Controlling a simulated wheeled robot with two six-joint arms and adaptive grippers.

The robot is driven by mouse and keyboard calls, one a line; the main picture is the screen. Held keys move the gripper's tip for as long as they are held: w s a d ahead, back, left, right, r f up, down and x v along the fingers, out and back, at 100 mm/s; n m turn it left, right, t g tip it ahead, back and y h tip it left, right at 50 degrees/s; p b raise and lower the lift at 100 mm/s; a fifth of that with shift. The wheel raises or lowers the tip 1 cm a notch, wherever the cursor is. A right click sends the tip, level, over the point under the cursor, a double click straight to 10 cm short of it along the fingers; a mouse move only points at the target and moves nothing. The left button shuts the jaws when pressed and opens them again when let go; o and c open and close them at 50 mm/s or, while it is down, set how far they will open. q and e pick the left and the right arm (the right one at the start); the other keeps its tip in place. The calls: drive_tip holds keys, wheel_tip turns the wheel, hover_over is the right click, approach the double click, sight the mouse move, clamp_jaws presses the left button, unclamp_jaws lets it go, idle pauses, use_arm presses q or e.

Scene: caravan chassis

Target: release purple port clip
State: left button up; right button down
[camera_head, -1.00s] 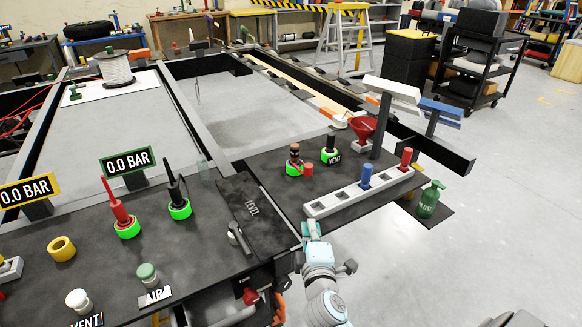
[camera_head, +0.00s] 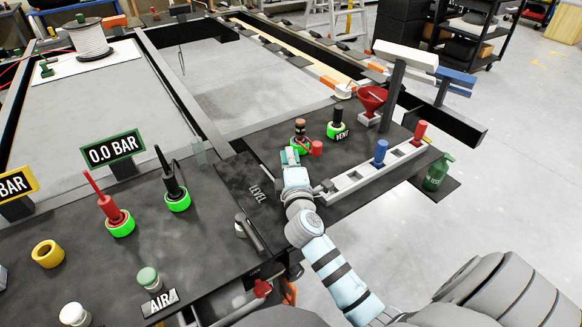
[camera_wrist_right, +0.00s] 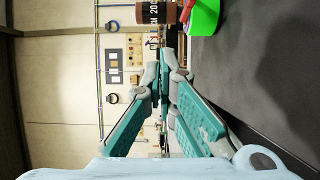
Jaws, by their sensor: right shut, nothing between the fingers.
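The brown fitting (camera_wrist_right: 156,13) and green ring (camera_wrist_right: 203,18) lie past the fingertips at the top of that view. Whether the fingertips touch the fitting cannot be told. My left gripper is not in view.
A black fitting (camera_head: 337,118) by a VENT label stands behind right. A white socket rail (camera_head: 350,183) with blue (camera_head: 381,152) and red (camera_head: 420,132) plugs lies right of my arm. The red funnel (camera_head: 372,99) is farther back. A black LEVEL panel (camera_head: 245,180) lies left.

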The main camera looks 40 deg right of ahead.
drive_tip(key=x, duration=0.3)
drive_tip(key=shift+w+d+f, duration=0.15)
drive_tip(key=shift+w+d, duration=0.1)
drive_tip(key=shift+w, duration=0.05)
drive_tip(key=shift+s+d, duration=0.8)
drive_tip(key=shift+s, duration=0.35)
drive_tip(key=shift+s+d+r, duration=0.2)
drive_tip(key=shift+s+d, duration=0.15)
drive_tip(key=shift+s, duration=0.1)
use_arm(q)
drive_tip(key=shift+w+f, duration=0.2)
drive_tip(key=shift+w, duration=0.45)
use_arm(e)
drive_tip(key=shift+w+f, duration=0.1)
